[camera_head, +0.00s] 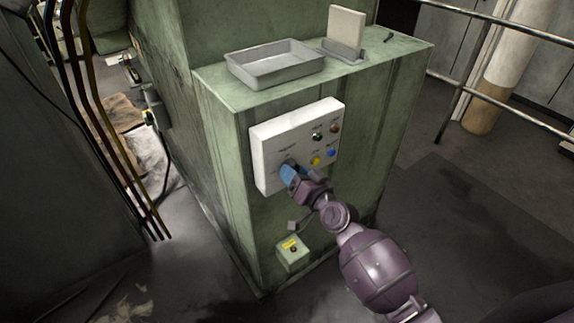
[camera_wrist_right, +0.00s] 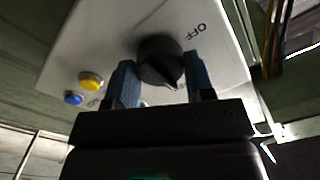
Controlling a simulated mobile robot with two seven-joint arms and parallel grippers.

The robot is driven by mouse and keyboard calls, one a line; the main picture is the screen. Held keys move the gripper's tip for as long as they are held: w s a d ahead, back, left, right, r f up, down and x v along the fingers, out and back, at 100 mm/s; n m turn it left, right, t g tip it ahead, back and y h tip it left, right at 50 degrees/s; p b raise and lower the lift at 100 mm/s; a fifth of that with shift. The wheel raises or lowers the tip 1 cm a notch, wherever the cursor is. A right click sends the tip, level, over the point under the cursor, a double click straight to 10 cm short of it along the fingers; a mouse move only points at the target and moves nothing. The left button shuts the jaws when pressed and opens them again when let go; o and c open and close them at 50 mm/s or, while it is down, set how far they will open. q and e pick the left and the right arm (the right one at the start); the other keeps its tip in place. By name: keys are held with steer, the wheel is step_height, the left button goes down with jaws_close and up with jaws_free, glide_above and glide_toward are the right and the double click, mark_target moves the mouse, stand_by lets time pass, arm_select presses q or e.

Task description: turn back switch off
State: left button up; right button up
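A white control panel (camera_head: 272,137) is on the front of the green machine cabinet. Its black rotary switch (camera_wrist_right: 160,60) shows in the right wrist view, with the word OFF printed beside it. My right gripper (camera_head: 289,170) is at the left part of the panel and hides most of the switch in the head view. In the right wrist view the blue fingers of my right gripper (camera_wrist_right: 162,84) stand on both sides of the knob, apart from each other. Small gaps seem to show beside the knob; firm contact cannot be told. My left gripper is not in view.
A yellow button (camera_wrist_right: 91,81) and a blue button (camera_wrist_right: 73,97) sit near the switch. A grey tray (camera_head: 275,64) lies on the green cabinet (camera_head: 225,125). A metal railing (camera_head: 500,100) stands at right.

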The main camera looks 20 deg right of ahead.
steer(key=c, duration=0.4)
steer(key=n+p, duration=0.2)
steer(key=n, duration=0.9)
steer(key=o, duration=1.1)
steer(key=shift+o, duration=0.2)
